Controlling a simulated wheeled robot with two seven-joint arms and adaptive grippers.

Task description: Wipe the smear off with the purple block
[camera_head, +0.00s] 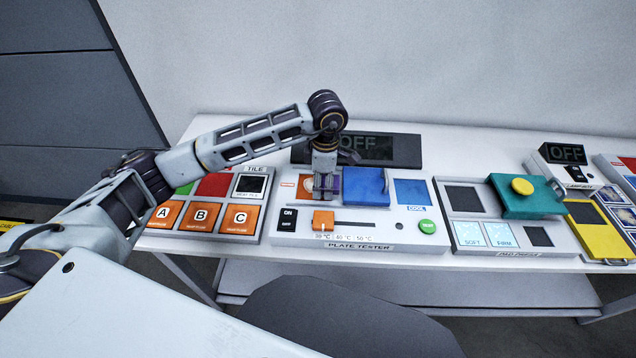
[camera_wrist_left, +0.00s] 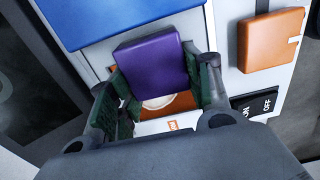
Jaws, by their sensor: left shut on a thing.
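My left gripper (camera_head: 325,192) points down over the left part of the plate tester and is shut on the purple block. In the left wrist view the purple block (camera_wrist_left: 152,62) sits between the fingers of that gripper (camera_wrist_left: 160,95). In the head view the gripper mostly hides the block. Below it lies an orange plate (camera_wrist_left: 184,104) with a pale, whitish smear (camera_wrist_left: 158,102), partly covered by the block. I cannot tell whether the block touches the plate. My right gripper is not in view.
On the plate tester (camera_head: 380,246), a blue block (camera_head: 364,187) stands close to the right of the gripper. An orange slider (camera_head: 323,220), an ON/OFF switch (camera_head: 288,220) and a green button (camera_head: 427,226) are in front. A tile panel (camera_head: 268,205) stands left, a teal block (camera_head: 520,200) right.

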